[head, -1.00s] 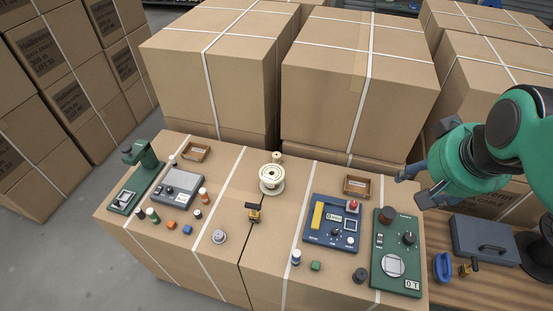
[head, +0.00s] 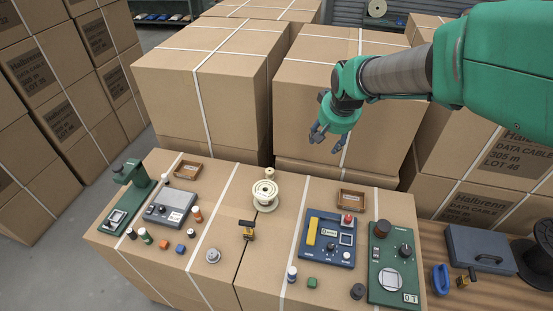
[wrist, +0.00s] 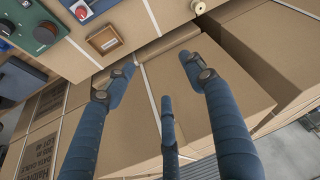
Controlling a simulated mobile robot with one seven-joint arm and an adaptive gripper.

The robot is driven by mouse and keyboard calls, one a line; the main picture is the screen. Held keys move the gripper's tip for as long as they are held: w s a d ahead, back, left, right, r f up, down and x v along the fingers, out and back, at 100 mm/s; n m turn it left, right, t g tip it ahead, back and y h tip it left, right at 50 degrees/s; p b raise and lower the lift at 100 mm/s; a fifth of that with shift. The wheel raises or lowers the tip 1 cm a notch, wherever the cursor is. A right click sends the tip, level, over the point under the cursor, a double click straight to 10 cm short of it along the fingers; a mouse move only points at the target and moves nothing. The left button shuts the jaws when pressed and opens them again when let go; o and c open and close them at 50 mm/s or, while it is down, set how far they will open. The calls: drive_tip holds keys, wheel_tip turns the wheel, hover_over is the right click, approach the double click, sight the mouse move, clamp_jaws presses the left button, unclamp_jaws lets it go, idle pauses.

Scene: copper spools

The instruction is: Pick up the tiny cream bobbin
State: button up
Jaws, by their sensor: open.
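The tiny cream bobbin (head: 269,172) stands upright near the back edge of the carton worktop, just behind a larger cream spool (head: 265,194). In the wrist view a small cream round piece, which looks like the bobbin (wrist: 198,6), shows at the top edge, partly cut off. My gripper (head: 328,137) is open and empty, in the air to the right of the bobbin and above the worktop's back edge. In the wrist view its blue fingers (wrist: 158,68) are spread wide, with only cartons beyond them.
A small wooden tray (head: 351,201) and a blue panel with a red button (head: 327,239) lie right of the spool. A green panel (head: 394,262) lies farther right. Tall strapped cartons (head: 340,105) stand close behind the worktop. A brass-coloured item (head: 247,229) lies in front of the spool.

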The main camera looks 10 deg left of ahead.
drive_tip(key=w+a+f+n, duration=0.1)
drive_tip(key=w+a+f, duration=0.3)
drive_tip(key=a+f, duration=0.6)
drive_tip(key=w+a+f, duration=0.4)
drive_tip(key=a+f, duration=0.5)
drive_tip(key=f, duration=0.2)
drive_tip(key=shift+w+a+n+g+y, duration=0.3)
drive_tip(key=shift+w+a+n+g, duration=0.05)
drive_tip(key=shift+w+n+g, duration=0.05)
drive_tip(key=shift+f, duration=0.1)
drive_tip(key=b, duration=0.2)
hover_over(270, 171)
drive_tip(key=s, duration=0.2)
wheel_tip(270, 171, down, 8)
drive_tip(key=shift+d, duration=0.45)
drive_tip(key=shift+b+x, duration=0.7)
drive_tip(key=shift+x, duration=1.8)
